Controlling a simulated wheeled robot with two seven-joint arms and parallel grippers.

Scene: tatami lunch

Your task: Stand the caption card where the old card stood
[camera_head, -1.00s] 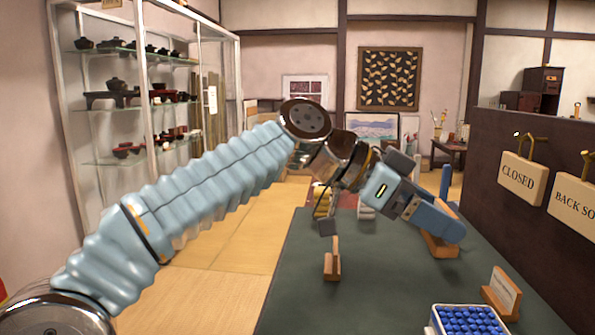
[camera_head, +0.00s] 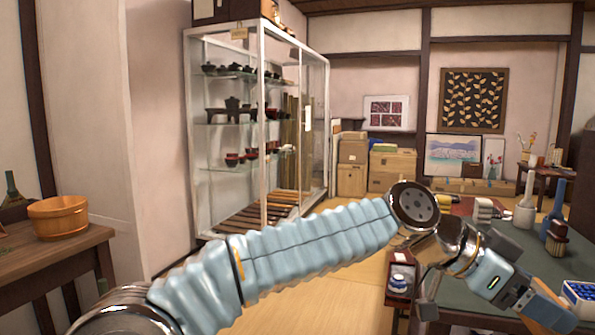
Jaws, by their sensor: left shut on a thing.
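My left gripper (camera_head: 548,310) is low at the right of the head view, over the dark green table top (camera_head: 508,247). Its blue fingers are shut on the caption card, of which only a little brown wood shows beside the fingers. The card's face is hidden, and I cannot tell its tilt. A small wooden piece (camera_head: 430,312) shows under the wrist by the table's left edge, partly covered by my arm. The place of the old card cannot be made out. My right gripper is not in view.
A white bottle (camera_head: 525,208), a brush (camera_head: 557,238) and a box of blue pieces (camera_head: 582,298) stand on the table. A glass cabinet (camera_head: 190,140) stands behind my arm. A side table with a wooden tub (camera_head: 58,217) is at the left. Tatami floor lies between.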

